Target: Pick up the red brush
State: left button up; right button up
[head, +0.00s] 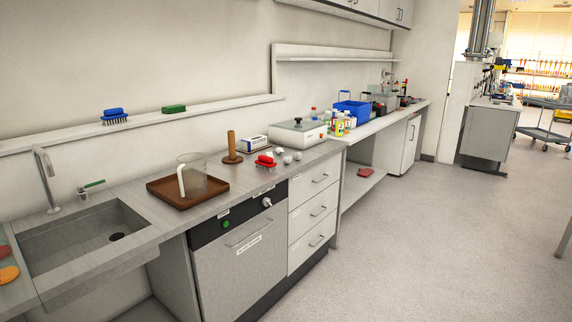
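A red brush (265,161) lies on the grey counter, bristles down, near the front edge above the dishwasher-like unit. It is just right of a brown wooden cylinder on a round base (232,150) and left of several small whitish round objects (288,159). Neither of my grippers shows in the head view.
A brown tray (160,203) with a clear pitcher (192,176) stands left of the brush. Behind it are a white box (253,143) and a white device (298,132). A blue brush (114,116) and green brush (174,108) lie on the wall ledge. Open floor lies right.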

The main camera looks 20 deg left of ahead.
aim_at(266, 163)
jog(key=i+l+u, duration=0.2)
jog(key=i+l, duration=0.8)
jog(key=i+j+u, duration=0.15)
jog(key=i+u, duration=0.75)
jog(key=i+l+u, duration=0.1)
jog(key=i+u, duration=0.25)
jog(key=u, duration=0.15)
